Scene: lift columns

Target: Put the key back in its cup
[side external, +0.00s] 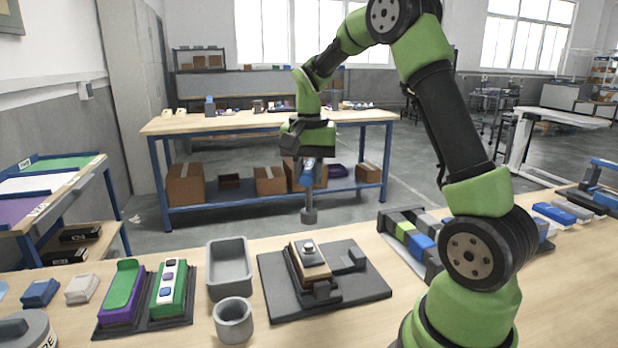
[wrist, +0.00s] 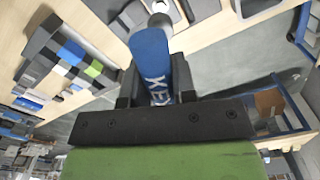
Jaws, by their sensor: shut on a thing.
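My gripper (side external: 311,159) is shut on the key (side external: 309,197). The key has a blue handle and a grey shaft with a wider grey end, and hangs upright in the air near the table's far edge. In the wrist view the blue handle (wrist: 150,55) with white lettering sits between the dark fingers. A round grey cup (side external: 233,324) stands at the front of the table, left of and nearer than the key. Its opening faces up and no key stands in it. In the wrist view I cannot clearly make out the cup.
A dark board (side external: 362,284) carries a wooden block with a silver knob (side external: 309,248). A grey rectangular bin (side external: 229,268) stands behind the cup. Left of it are a green-and-purple block (side external: 122,292) and a green panel (side external: 170,288). Coloured blocks (side external: 408,232) lie right.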

